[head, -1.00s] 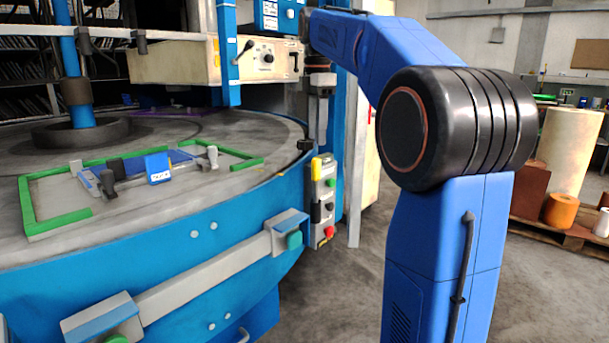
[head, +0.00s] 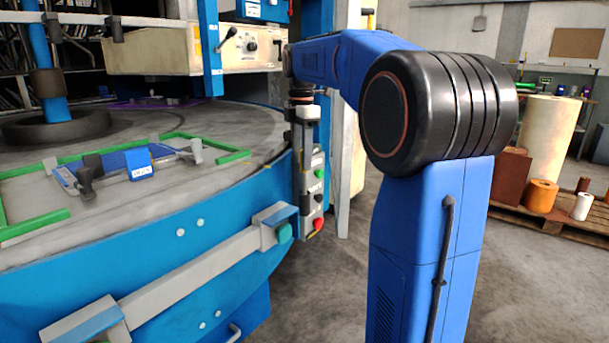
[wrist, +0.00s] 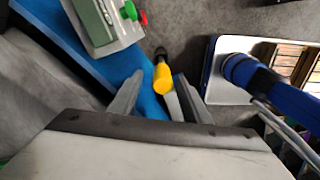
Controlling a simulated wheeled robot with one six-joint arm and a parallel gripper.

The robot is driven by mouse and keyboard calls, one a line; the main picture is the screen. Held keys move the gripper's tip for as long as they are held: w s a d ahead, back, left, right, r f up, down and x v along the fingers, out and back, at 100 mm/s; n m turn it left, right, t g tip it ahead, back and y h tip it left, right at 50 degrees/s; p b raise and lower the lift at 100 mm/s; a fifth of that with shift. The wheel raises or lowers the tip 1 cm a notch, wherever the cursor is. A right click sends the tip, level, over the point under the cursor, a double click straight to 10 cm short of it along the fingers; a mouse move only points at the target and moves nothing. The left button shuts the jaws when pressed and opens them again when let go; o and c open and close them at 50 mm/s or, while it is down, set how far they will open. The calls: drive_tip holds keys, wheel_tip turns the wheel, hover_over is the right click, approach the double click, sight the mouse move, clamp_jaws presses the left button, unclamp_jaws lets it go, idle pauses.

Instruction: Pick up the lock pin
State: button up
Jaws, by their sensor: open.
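The lock pin (wrist: 162,77), which I take to be the part with the yellow knob and dark end, shows in the wrist view between my two fingers. My gripper (wrist: 158,84) is open around it, with gaps visible beside the knob. I cannot tell whether a finger touches it. In the head view, my gripper (head: 303,165) points down at the side of the blue round machine, beside a grey button box. The pin is hidden there behind the gripper.
The button box (head: 317,190) has green, black and red buttons; it also shows at the top of the wrist view (wrist: 105,22). The blue machine's round table (head: 225,180) lies left, carrying green bars and a blue fixture (head: 138,163). A pallet with rolls (head: 530,235) stands right.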

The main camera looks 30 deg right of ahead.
sight(304, 174)
drive_tip(key=shift+s+d+f, duration=0.1)
drive_tip(key=shift+d+f, duration=0.1)
drive_tip(key=shift+f, duration=1.25)
drive_tip(key=shift+s+d+f, duration=0.1)
drive_tip(key=shift+d+f, duration=0.05)
drive_tip(key=shift+f, duration=1.3)
clamp_jaws()
